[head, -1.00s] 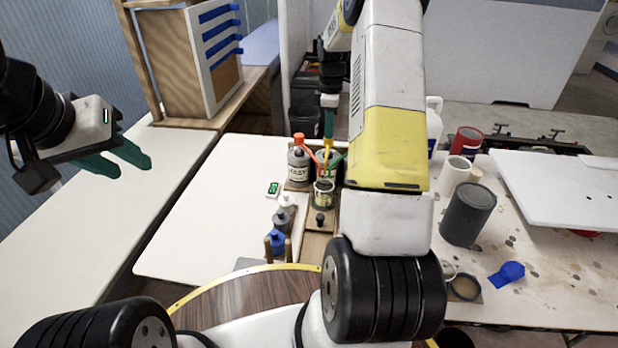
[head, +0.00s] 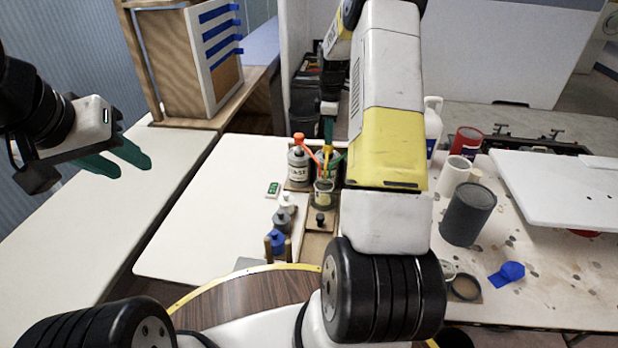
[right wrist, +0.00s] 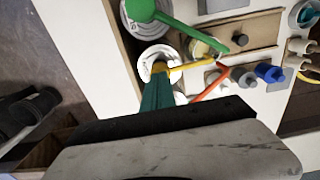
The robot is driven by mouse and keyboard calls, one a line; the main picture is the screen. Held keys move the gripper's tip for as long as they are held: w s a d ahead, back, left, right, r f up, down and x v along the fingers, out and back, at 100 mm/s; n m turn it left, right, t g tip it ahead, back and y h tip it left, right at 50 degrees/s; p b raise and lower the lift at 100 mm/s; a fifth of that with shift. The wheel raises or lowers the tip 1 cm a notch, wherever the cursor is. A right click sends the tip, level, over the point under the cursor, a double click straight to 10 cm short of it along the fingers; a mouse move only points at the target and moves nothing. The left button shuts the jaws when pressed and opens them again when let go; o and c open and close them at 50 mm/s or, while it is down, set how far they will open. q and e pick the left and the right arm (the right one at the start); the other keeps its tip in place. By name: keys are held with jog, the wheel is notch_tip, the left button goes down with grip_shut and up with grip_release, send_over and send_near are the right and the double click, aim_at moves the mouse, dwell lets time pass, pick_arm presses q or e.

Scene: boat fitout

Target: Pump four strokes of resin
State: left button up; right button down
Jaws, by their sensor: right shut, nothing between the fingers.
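Three pump containers stand together in the head view: a bottle labelled FAST (head: 299,170) with an orange-red pump head, and ones with yellow and green heads. My right gripper (head: 328,138) is shut and empty, fingers pointing down over the yellow pump head. In the right wrist view its teal fingertips (right wrist: 158,78) are at the yellow pump head (right wrist: 188,66), seemingly touching it. The green pump (right wrist: 142,10) and orange-red pump (right wrist: 212,84) lie either side. A cup (head: 323,195) stands under the spouts. My left gripper (head: 130,158) is open and empty, above the left table.
A small green-screened device (head: 273,189) lies left of the pumps. Small bottles, one blue (head: 276,241), stand in front. The right table holds a dark grey can (head: 468,213), a red can (head: 466,141) and a blue item (head: 507,274).

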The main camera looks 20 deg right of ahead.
jog(key=shift+r, duration=2)
jog(key=shift+f, duration=0.1)
jog(key=shift+f, duration=2)
jog(key=shift+r, duration=2.1)
jog(key=shift+f, duration=0.1)
jog(key=shift+f, duration=2)
jog(key=shift+r, duration=2.1)
